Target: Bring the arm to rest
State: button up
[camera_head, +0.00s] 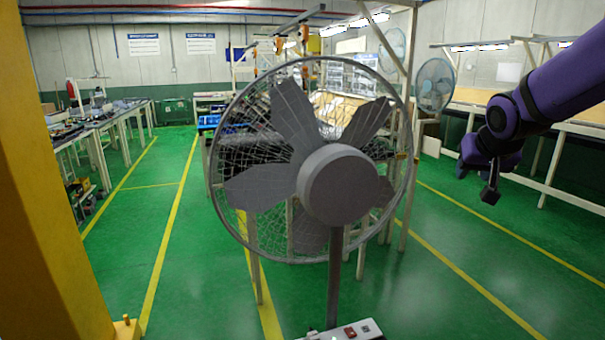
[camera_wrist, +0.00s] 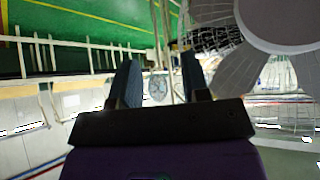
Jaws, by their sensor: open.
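My purple arm (camera_head: 570,80) reaches in from the upper right of the head view. My gripper (camera_wrist: 160,72) shows in the wrist view with its two blue-grey fingers apart. It is open, and only background shows between the fingers. In the head view the arm's end hangs in the air to the right of a large grey fan (camera_head: 340,185), apart from it in the picture. The fingers are small and partly hidden there.
The caged fan stands close in front on a pole with a switch base (camera_head: 350,331). A yellow column (camera_head: 45,200) fills the left edge. Workbenches (camera_head: 100,122) line the left side, and a long bench (camera_head: 560,120) lies behind my arm. Green floor (camera_head: 450,285) is clear at lower right.

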jog(key=s+a+n+g, duration=0.1)
jog(key=s+a, duration=0.1)
jog(key=s, duration=1.2)
jog(key=s+a+r+n+g+y, duration=0.1)
jog(key=s+a, duration=0.2)
jog(key=s, duration=1.1)
jog(key=shift+s+a+g+y, duration=0.2)
jog(key=shift+g+y, duration=0.1)
jog(key=shift+g, duration=0.1)
